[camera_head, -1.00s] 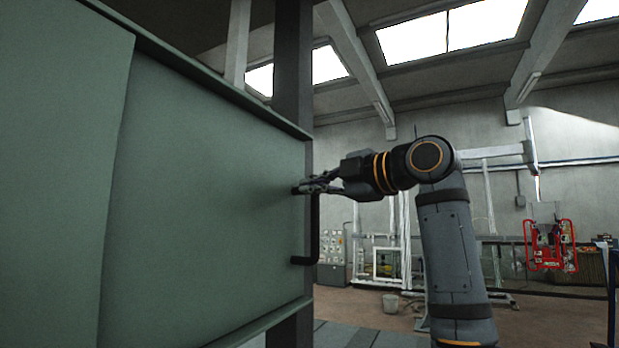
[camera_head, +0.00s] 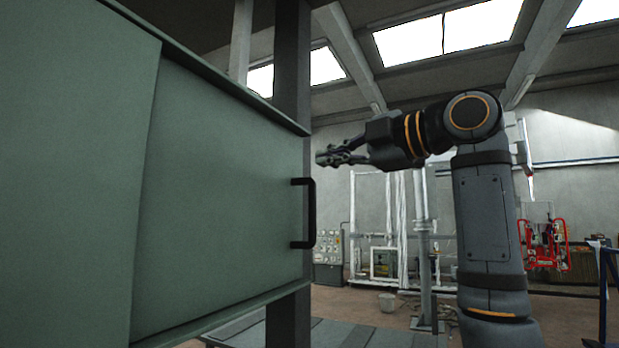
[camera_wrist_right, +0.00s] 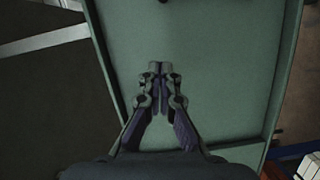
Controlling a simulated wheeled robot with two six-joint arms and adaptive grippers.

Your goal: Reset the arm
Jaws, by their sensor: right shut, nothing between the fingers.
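My right gripper (camera_head: 322,158) is in the middle of the head view, its arm coming up from the lower right. It points left, shut and empty, a little above and to the right of the black handle (camera_head: 311,213). A gap shows between the fingertips and the handle. The handle sits at the right edge of a green sliding panel (camera_head: 220,200). In the right wrist view the gripper (camera_wrist_right: 158,80) has its fingers together, over the green panel (camera_wrist_right: 215,60). My left gripper is not in view.
A dark vertical post (camera_head: 291,60) stands behind the panel's right edge. A second green panel (camera_head: 70,150) overlaps it on the left. Open floor lies between.

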